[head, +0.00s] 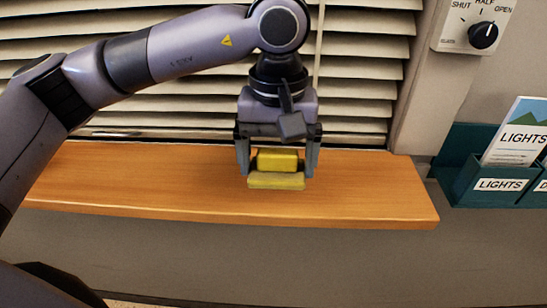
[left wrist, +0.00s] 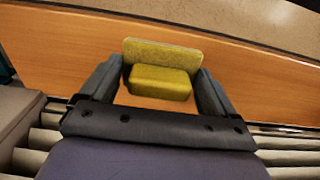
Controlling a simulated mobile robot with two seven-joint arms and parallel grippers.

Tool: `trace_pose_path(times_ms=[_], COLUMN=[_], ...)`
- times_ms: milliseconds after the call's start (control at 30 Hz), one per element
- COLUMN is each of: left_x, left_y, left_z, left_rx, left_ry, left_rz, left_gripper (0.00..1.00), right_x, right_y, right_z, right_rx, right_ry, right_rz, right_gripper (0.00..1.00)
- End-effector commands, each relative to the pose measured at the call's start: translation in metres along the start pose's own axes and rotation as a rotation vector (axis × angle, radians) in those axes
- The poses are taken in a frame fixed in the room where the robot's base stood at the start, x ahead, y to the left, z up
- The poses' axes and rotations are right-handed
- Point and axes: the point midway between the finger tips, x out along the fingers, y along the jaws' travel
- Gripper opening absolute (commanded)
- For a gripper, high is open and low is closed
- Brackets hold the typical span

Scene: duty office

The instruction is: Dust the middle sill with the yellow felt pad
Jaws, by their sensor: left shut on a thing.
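The yellow felt pad (head: 276,181) has a bright yellow block-like grip on top of a duller felt base. It also shows in the left wrist view (left wrist: 162,70). My left gripper (head: 278,165) points down and is shut on the pad, one finger at each end of its grip. The pad is low over the wooden sill (head: 375,190), toward its right part; whether the felt touches the wood I cannot tell. The sill also shows in the left wrist view (left wrist: 60,50). My right gripper is not in view.
Slatted blinds (head: 365,70) hang just behind the sill. On the right wall are a dial (head: 483,36) marked SHUT, HALF and OPEN, and a teal holder (head: 470,180) with LIGHTS leaflets. The visible sill top is otherwise bare, and its front edge drops off.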

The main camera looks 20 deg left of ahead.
Motion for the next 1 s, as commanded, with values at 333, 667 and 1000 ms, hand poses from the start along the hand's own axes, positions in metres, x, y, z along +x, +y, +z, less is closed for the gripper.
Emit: trace_pose_path(times_ms=[333,667,1000], left_x=[-0.020,-0.020,-0.019], left_y=[0.004,0.004,0.004], left_z=[0.008,0.008,0.007], left_rx=[-0.002,-0.003,-0.003], left_ry=[0.002,0.002,0.001], left_rz=[0.001,0.001,0.001], left_gripper=[0.61,0.61,0.61], right_x=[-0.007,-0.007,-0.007], right_y=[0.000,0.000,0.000], right_z=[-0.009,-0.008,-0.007], right_rx=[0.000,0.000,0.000], right_ry=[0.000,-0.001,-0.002], right_rz=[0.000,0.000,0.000], right_gripper=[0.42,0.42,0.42])
